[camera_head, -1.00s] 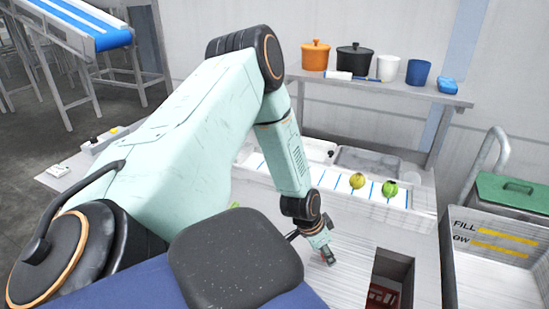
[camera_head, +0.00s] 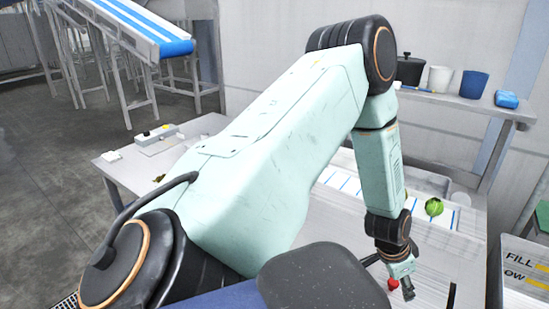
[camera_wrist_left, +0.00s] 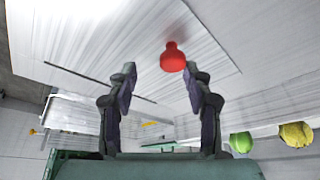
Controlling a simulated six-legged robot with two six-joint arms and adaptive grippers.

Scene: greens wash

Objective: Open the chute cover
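The chute cover (camera_wrist_left: 110,38) shows in the left wrist view as a pale brushed plate. Its red knob (camera_wrist_left: 172,57) stands just beyond my fingertips, nearer the right-hand one. The knob also shows in the head view (camera_head: 393,284), close beside my left gripper (camera_head: 407,288). In the left wrist view my left gripper (camera_wrist_left: 160,78) is open, with nothing between its fingers. Most of the cover is out of the head view. My right gripper is not in view.
A green vegetable (camera_head: 434,206) lies in the pale strip behind my arm; a yellow one (camera_wrist_left: 296,134) shows in the wrist view. A shelf (camera_head: 470,104) holds a black pot (camera_head: 410,70) and a blue cup (camera_head: 474,84). A bin marked FILL (camera_head: 522,275) stands at right.

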